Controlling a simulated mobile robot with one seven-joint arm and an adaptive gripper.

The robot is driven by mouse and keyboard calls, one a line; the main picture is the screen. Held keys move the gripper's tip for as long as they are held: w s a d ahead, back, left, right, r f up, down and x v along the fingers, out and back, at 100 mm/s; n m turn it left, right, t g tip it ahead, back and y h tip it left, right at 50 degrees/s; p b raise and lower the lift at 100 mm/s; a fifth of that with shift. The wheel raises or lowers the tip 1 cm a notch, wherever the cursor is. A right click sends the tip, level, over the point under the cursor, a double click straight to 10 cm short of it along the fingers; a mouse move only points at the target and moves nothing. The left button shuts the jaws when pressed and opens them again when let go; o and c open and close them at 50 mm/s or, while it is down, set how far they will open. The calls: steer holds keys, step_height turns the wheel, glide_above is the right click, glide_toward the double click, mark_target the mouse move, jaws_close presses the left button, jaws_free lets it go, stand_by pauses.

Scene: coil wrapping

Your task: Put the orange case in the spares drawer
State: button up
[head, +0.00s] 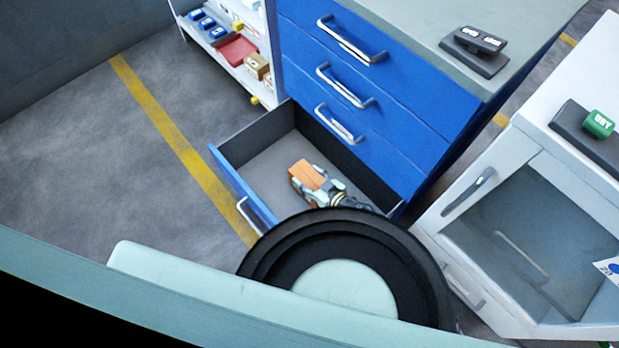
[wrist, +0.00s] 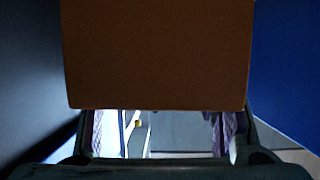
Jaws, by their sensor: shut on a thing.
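The orange case (head: 306,174) is held in my gripper (head: 312,184) in the head view, over the open bottom drawer (head: 262,172) of the blue cabinet. The drawer's floor looks grey and bare around it. I cannot tell whether the case touches the drawer floor. In the wrist view the case (wrist: 158,52) fills the upper middle as a dark orange-brown block, with my gripper's fingers (wrist: 160,135) on both sides of its lower edge. No label on the drawer is readable.
The blue cabinet (head: 400,130) has several closed drawers above the open one. A shelf with small boxes (head: 257,66) stands behind at the left. A white cabinet with a glass front (head: 540,230) stands at the right. The floor left of the drawer is clear.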

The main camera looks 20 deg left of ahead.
steer(key=shift+f+b, duration=0.4)
steer(key=shift+f, duration=0.15)
steer(key=o, duration=1.7)
steer(key=shift+r+p, duration=0.35)
steer(key=shift+r, duration=0.1)
steer(key=v, duration=0.7)
steer(key=shift+s+d+r, duration=0.15)
steer(key=shift+r, duration=0.1)
